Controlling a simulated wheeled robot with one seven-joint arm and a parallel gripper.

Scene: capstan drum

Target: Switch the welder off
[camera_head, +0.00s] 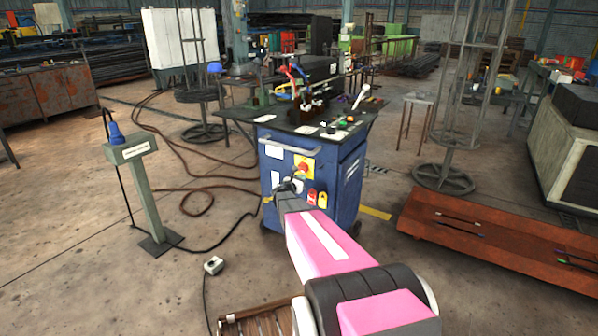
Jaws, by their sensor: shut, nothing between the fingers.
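The welder appears to be the blue cabinet (346,192) in the middle of the view. Its front carries a red rotary switch (303,167) on a yellow plate. Red and yellow labels or controls (316,198) sit lower on the same face. My pink arm reaches up from the bottom right to this face. My gripper (298,179) is shut and empty, just below the red switch. I cannot tell whether it touches the switch or the panel. The gripper hides part of the panel, and the switch's setting is too small to read.
Tools and cables lie on the cabinet's dark top (270,119). A grey post (148,197) with a blue cap stands left, and cables cross the floor. A rusty plate (490,250) lies right.

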